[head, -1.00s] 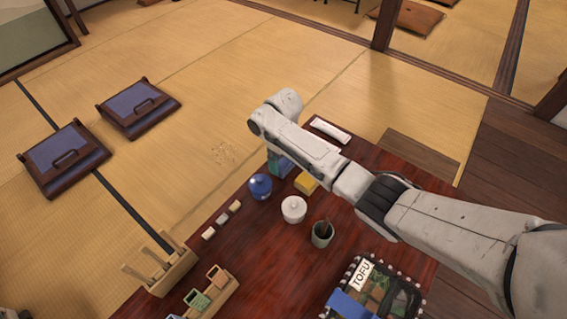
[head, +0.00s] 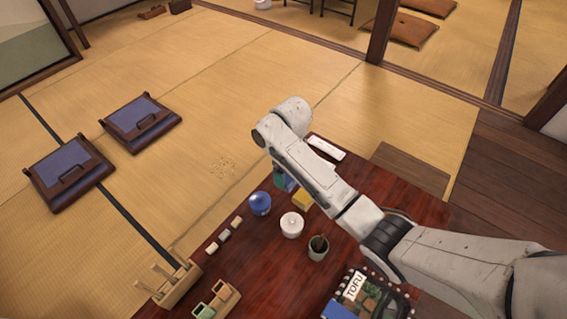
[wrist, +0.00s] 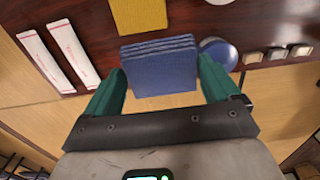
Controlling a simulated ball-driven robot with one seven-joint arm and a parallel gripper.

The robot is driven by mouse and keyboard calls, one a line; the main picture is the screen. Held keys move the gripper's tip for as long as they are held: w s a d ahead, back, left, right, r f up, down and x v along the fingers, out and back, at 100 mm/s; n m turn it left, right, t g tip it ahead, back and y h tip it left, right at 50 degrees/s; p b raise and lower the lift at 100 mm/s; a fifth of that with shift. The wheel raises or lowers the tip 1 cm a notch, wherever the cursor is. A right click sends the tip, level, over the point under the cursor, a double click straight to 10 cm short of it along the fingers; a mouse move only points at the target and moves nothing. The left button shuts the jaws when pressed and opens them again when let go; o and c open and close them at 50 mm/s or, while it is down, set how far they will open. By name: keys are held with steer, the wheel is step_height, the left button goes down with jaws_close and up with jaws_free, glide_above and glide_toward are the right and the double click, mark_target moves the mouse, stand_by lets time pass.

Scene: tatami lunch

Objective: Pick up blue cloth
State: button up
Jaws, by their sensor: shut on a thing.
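The blue cloth (wrist: 160,68) is a folded stack of layers with ridged edges, seen in the wrist view between my green fingers. My gripper (wrist: 162,84) is shut on it, one finger at each side. The cloth covers part of the table's edge and the tatami in that view. In the head view my arm hides most of the gripper; only a small teal and blue patch shows below the wrist, beside the table's far edge. Whether the cloth touches the table cannot be told.
Open tatami lies beyond.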

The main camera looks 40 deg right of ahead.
steer(key=s+a+r+p, duration=0.2)
steer(key=s+r+p, duration=0.1)
steer(key=s, duration=0.5)
steer(key=shift+s+a+r, duration=0.15)
steer(key=shift+s+r, duration=0.1)
steer(key=shift+r, duration=0.1)
steer(key=o, duration=0.5)
steer(key=c, duration=0.4)
steer(key=shift+p, duration=0.3)
